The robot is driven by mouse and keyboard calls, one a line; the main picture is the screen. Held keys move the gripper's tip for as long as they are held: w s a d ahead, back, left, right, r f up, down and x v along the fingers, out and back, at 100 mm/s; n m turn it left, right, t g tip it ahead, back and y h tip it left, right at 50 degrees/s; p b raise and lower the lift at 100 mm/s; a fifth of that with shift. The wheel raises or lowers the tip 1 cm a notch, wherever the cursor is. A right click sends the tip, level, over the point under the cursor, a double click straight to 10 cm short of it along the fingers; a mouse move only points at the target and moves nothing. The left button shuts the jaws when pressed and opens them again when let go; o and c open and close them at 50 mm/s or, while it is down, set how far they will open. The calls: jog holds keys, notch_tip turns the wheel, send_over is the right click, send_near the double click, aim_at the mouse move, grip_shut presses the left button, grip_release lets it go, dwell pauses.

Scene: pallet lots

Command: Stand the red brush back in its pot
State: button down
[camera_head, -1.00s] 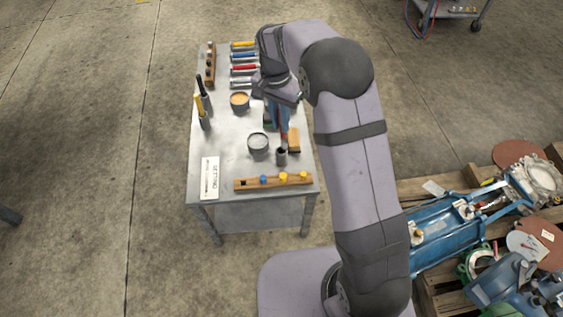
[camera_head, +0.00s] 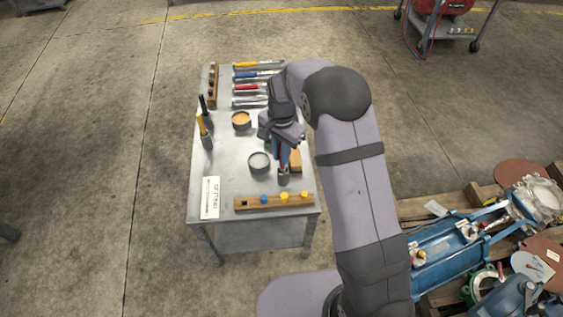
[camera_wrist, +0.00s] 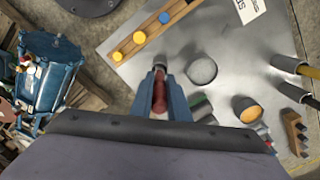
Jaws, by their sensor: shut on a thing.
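The red brush (camera_wrist: 159,98) is upright between the two blue fingers of my gripper (camera_head: 283,162), which is shut on it. The wrist view shows my gripper (camera_wrist: 160,82) with the red handle between its fingers.
A wooden rack (camera_head: 250,203) with blue and yellow knobs lies in front of the pot. Several tools lie behind.

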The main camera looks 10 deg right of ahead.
aim_at(282, 168)
jog(key=shift+f, duration=2.1)
jog(key=c, duration=1.7)
grip_release()
jog(key=shift+r, duration=0.15)
notch_tip(282, 168, up, 11)
jog(key=shift+r, duration=0.6)
